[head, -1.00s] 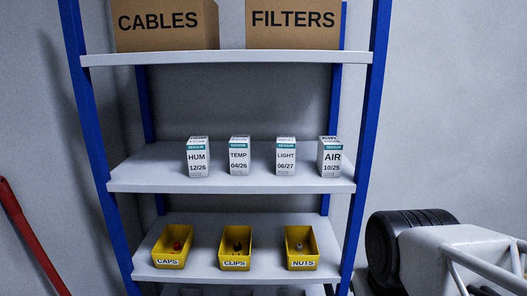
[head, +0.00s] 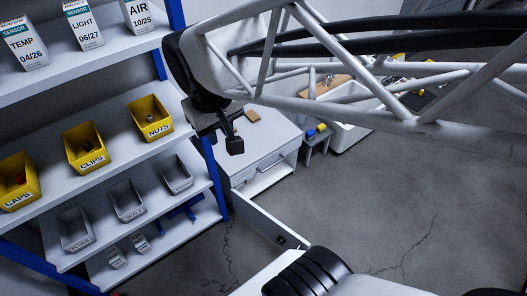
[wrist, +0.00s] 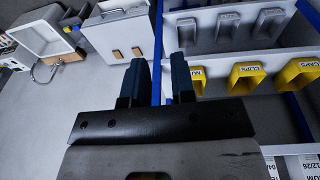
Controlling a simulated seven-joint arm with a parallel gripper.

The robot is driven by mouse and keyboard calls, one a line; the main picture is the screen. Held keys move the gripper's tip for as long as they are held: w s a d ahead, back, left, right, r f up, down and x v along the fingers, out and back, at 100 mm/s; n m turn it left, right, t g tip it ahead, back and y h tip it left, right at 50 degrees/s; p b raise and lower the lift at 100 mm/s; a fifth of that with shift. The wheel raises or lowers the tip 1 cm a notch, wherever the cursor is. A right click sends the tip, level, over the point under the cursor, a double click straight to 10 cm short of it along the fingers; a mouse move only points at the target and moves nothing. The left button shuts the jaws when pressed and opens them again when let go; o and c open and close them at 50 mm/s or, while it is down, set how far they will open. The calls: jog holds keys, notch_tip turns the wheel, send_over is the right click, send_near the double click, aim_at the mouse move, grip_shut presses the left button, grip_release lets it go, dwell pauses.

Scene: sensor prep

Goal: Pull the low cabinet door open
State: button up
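The low white cabinet (head: 262,138) stands just right of the shelving in the head view. A white panel (head: 262,217), apparently its door, stands swung out from the cabinet's left side, with a small dark fitting near its free end. The lower front of the cabinet shows an open space with a pale shelf inside. My gripper (head: 222,143) is seen in front of the cabinet's top left part, apart from the panel. In the wrist view my gripper (wrist: 157,72) has its two fingers spread with nothing between them. The cabinet (wrist: 118,32) also shows there at the top.
Shelving with a blue post (head: 215,178) and yellow bins (head: 85,148) stands at left. A small wooden block (head: 253,115) lies on the cabinet top. A white sink (head: 348,125) and a grey stand (head: 317,138) are beyond. Grey floor (head: 390,205) is clear at right.

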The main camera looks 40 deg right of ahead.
jog(key=w+d+f+n+g+h, duration=0.1)
jog(key=w+d+f+g+h, duration=0.15)
jog(key=w+f, duration=0.5)
jog(key=w+d+f+n+g+h, duration=0.1)
jog(key=w+d+f+g, duration=0.25)
jog(key=f, duration=0.75)
jog(key=w+d+f+n+g+h, duration=0.1)
jog(key=w+d+f+g+h, duration=0.1)
jog(key=w+f, duration=0.6)
notch_tip(320, 180, down, 16)
jog(key=s+d+n+g+h, duration=0.1)
jog(key=s+d+g+h, duration=0.1)
jog(key=s+d+f+n+h, duration=0.1)
jog(key=s+f+n+h, duration=0.15)
jog(key=f, duration=0.65)
jog(key=s+d+f+n+h, duration=0.1)
jog(key=s+f, duration=0.2)
jog(key=f, duration=0.6)
jog(key=s+d+f+n+h, duration=0.2)
jog(key=f, duration=0.7)
jog(key=s+d+f+n+t+h, duration=0.1)
jog(key=s+f+n+t+h, duration=0.1)
jog(key=s+f, duration=1.5)
notch_tip(320, 180, down, 3)
jog(key=shift+d+r+n+h, duration=0.15)
jog(key=shift+n+h, duration=0.55)
jog(key=shift+n, duration=0.55)
jog(key=shift+s+d, duration=0.15)
jog(key=shift+d, duration=0.1)
jog(key=x, duration=0.7)
